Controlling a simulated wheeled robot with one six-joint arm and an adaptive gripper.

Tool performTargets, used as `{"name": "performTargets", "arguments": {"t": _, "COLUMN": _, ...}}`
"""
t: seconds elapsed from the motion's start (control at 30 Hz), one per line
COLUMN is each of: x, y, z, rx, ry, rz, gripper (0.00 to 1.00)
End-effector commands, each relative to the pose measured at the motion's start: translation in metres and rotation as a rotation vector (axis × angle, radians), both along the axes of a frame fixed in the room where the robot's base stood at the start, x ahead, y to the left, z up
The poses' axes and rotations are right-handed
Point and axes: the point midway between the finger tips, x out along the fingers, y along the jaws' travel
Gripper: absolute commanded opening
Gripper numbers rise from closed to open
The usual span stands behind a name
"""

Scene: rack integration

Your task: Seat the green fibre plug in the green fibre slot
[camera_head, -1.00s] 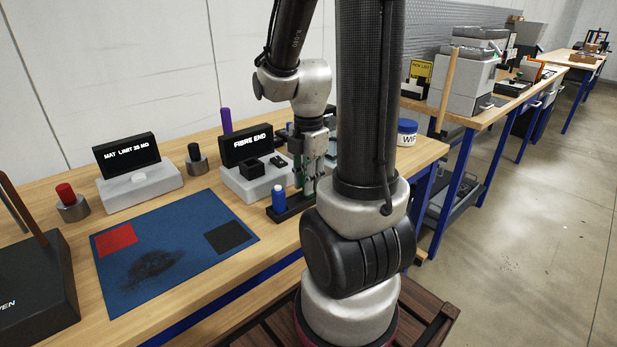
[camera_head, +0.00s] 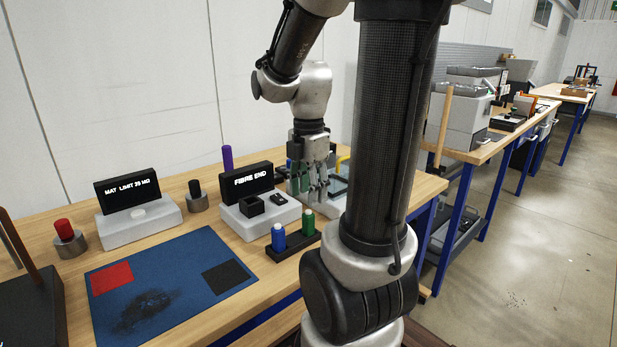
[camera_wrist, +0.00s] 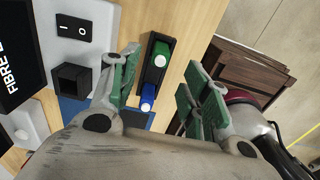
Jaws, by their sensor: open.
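The green fibre plug (camera_head: 308,222) stands upright in a black holder (camera_head: 293,244), beside a blue plug (camera_head: 278,238). In the wrist view the green plug (camera_wrist: 160,55) and blue plug (camera_wrist: 147,97) show between my finger pads, farther off than them. My gripper (camera_head: 312,192) is open and empty, pointing down, above and behind the holder in the head view. Its green-padded fingers (camera_wrist: 163,75) are spread in the wrist view. I cannot make out the green fibre slot; my gripper and arm hide part of the equipment behind.
A white unit with a black "FIBRE END" sign (camera_head: 247,182) stands left of my gripper. A blue mat (camera_head: 190,252) lies at front left, with a "MAT LIMIT" sign (camera_head: 128,195) behind it. A purple cylinder (camera_head: 227,158) stands at the back. A yellow handle shows behind my gripper.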

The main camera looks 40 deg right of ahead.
Motion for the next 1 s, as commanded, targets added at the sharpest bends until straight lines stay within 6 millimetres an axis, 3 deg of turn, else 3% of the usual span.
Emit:
{"name": "performTargets", "arguments": {"t": 0.1, "x": 0.000, "y": 0.000, "z": 0.022, "rx": -0.001, "ry": -0.003, "rz": 0.000, "gripper": 0.47}}
{"name": "performTargets", "arguments": {"t": 0.3, "x": -0.001, "y": 0.000, "z": 0.039, "rx": 0.000, "ry": 0.001, "rz": 0.000, "gripper": 0.47}}
{"name": "performTargets", "arguments": {"t": 0.87, "x": -0.001, "y": 0.000, "z": 0.040, "rx": 0.000, "ry": 0.001, "rz": 0.000, "gripper": 0.47}}
{"name": "performTargets", "arguments": {"t": 1.0, "x": 0.000, "y": 0.000, "z": 0.040, "rx": 0.000, "ry": 0.001, "rz": -0.072, "gripper": 0.47}}
